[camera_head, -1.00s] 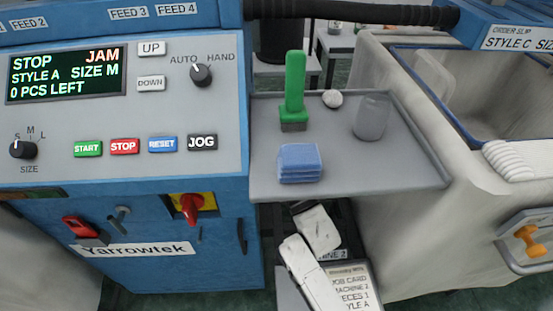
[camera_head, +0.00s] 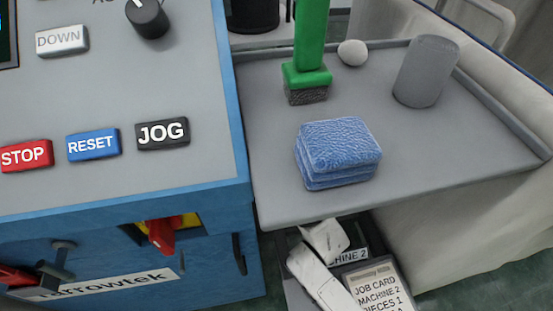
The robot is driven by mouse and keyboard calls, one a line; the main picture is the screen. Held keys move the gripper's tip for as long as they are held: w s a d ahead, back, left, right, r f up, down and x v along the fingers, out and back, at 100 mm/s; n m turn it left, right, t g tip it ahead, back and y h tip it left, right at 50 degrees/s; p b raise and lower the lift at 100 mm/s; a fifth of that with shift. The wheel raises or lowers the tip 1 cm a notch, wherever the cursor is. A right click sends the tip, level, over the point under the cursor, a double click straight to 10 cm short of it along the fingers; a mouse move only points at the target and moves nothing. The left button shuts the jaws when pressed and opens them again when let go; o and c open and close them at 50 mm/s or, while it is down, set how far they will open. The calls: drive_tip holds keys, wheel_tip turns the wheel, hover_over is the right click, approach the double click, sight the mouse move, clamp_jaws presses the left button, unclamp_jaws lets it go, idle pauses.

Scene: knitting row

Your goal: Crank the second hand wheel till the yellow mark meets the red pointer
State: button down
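No hand wheel, yellow mark or red pointer can be made out in the current head view. The blue machine front (camera_head: 205,265) fills the left side, with red STOP (camera_head: 26,156), blue RESET (camera_head: 93,145) and black JOG (camera_head: 162,133) buttons. A black knob (camera_head: 148,18) is cut by the top edge. Below the panel is a red switch handle (camera_head: 163,235) on a yellow plate. My gripper does not show clearly in this view, so its opening and any hold are not visible.
A grey shelf (camera_head: 270,190) beside the panel holds a folded blue cloth (camera_head: 338,150), green-handled brush (camera_head: 308,75), white ball (camera_head: 352,53) and grey cylinder (camera_head: 426,72). Below it are a job card (camera_head: 378,290) and white pieces (camera_head: 322,278) I cannot identify.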

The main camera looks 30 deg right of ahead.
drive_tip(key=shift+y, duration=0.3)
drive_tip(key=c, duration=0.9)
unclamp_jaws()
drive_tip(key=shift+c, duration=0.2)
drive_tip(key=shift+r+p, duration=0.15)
drive_tip(key=shift+p, duration=0.15)
